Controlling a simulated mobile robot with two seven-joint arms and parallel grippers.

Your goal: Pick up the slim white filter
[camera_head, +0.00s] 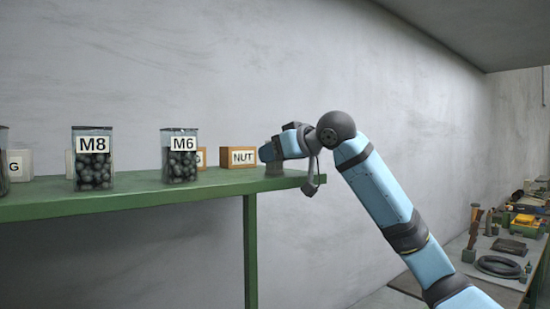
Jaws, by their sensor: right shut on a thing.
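My right arm reaches in from the lower right to the right end of the green shelf. My right gripper (273,167) is at shelf height, just right of the box labelled NUT. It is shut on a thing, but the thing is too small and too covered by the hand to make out. I cannot pick out a slim white filter anywhere in this view. My left gripper is not in view.
The green shelf (130,203) holds jars labelled M8 (92,170) and M6 (182,165), both with dark balls, and a wooden NUT box (238,158). White boxes stand behind at left. A cluttered workbench (504,278) stands at far right.

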